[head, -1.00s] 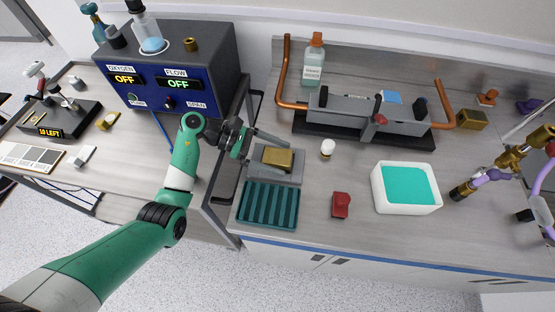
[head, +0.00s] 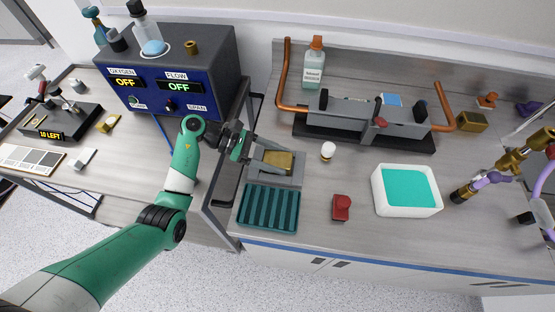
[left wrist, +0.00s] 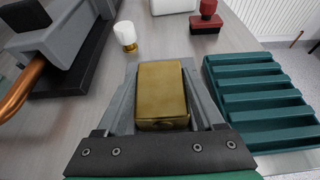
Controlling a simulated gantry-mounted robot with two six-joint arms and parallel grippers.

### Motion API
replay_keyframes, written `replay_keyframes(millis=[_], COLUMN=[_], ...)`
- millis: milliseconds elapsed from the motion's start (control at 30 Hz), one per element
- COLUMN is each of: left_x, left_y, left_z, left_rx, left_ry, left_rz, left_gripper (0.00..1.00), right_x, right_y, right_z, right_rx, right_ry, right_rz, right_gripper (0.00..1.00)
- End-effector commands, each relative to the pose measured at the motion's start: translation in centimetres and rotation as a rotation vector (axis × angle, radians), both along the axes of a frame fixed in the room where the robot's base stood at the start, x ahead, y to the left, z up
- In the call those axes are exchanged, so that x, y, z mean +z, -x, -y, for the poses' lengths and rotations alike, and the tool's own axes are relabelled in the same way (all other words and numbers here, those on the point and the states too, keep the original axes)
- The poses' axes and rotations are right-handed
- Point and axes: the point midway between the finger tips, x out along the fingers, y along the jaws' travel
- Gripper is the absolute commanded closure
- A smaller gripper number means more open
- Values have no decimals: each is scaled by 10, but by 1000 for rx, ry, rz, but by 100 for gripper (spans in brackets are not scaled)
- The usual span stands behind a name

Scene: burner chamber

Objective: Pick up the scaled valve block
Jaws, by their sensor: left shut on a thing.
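My right gripper is not in view.
A grey fixture with copper pipes (head: 350,133) is behind. Bench between them is clear.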

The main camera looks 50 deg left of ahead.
Motion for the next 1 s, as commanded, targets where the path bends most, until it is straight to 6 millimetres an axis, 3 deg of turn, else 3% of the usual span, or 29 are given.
replay_keyframes(millis=[167, 367, 600, 800, 1000], left_x=[10, 42, 102, 120, 130], left_y=[0, 3, 44, 81, 101], left_z=[0, 3, 40, 73, 91], left_rx=[0, -1, -2, -2, 0], left_ry=[-1, -1, -2, -1, 0], left_rz=[2, 5, 4, 3, 1], left_gripper=[100, 100, 100, 100, 100], right_x=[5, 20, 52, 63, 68], right_y=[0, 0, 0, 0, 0], right_z=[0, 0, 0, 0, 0], right_rx=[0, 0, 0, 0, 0], right_ry=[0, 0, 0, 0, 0], right_rz=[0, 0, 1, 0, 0], right_gripper=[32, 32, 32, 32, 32])
